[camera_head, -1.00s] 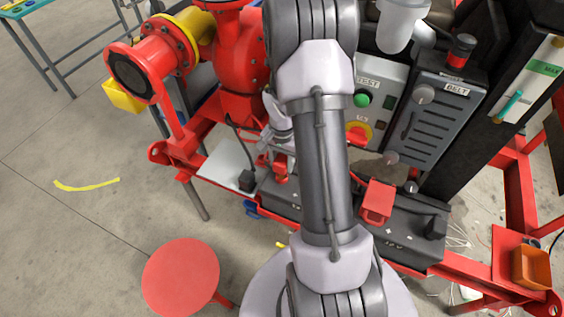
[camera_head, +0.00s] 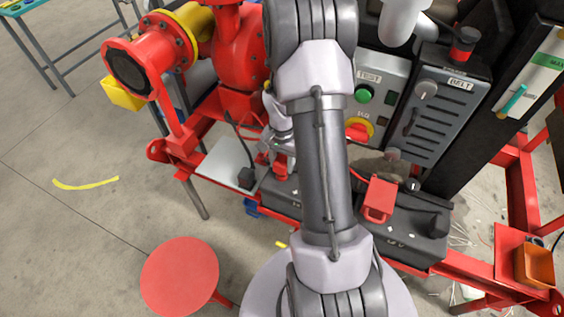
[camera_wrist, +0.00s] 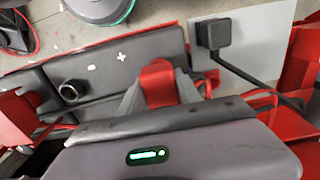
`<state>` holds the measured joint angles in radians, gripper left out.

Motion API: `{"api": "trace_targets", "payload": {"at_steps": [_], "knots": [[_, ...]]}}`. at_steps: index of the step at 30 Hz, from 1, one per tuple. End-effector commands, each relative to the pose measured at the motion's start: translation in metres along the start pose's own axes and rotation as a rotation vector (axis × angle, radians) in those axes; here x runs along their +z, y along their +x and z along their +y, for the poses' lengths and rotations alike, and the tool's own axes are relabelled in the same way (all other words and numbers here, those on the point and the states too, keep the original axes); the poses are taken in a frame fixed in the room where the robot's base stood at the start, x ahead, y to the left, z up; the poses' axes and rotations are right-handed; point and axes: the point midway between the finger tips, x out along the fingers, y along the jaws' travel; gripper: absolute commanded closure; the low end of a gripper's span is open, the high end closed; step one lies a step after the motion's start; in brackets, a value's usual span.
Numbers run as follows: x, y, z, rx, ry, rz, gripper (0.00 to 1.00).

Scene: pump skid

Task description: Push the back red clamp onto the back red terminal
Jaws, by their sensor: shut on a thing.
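My gripper (camera_wrist: 158,92) is shut on a red clamp (camera_wrist: 160,80) in the wrist view, with a grey finger on each side. The clamp sits over the edge of a dark battery (camera_wrist: 100,62), to the right of a white plus mark. The red terminal is not visible, and I cannot tell whether the clamp touches it. In the head view my arm covers much of this spot. My gripper (camera_head: 278,152) is partly visible there, above the battery (camera_head: 283,200), with a bit of the red clamp (camera_head: 281,171) below it.
A second battery (camera_head: 425,222) with a red part (camera_head: 379,198) on it lies to the right. A black block (camera_head: 246,178) with a cable stands on a pale plate (camera_head: 215,160) to the left. The red pump (camera_head: 235,60) and control panels (camera_head: 440,110) rise behind.

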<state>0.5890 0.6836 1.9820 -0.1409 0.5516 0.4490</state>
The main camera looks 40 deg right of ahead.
Motion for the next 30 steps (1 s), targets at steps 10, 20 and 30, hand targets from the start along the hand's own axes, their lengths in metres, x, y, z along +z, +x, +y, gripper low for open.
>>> {"api": "trace_targets", "payload": {"at_steps": [10, 20, 30], "knots": [[0.0, 0.008, 0.0, 0.0, 0.0, 0.0, 1.0], [0.0, 0.014, 0.0, 0.0, 0.0, 0.0, 1.0], [0.0, 0.017, 0.0, 0.0, 0.0, 0.0, 1.0]]}}
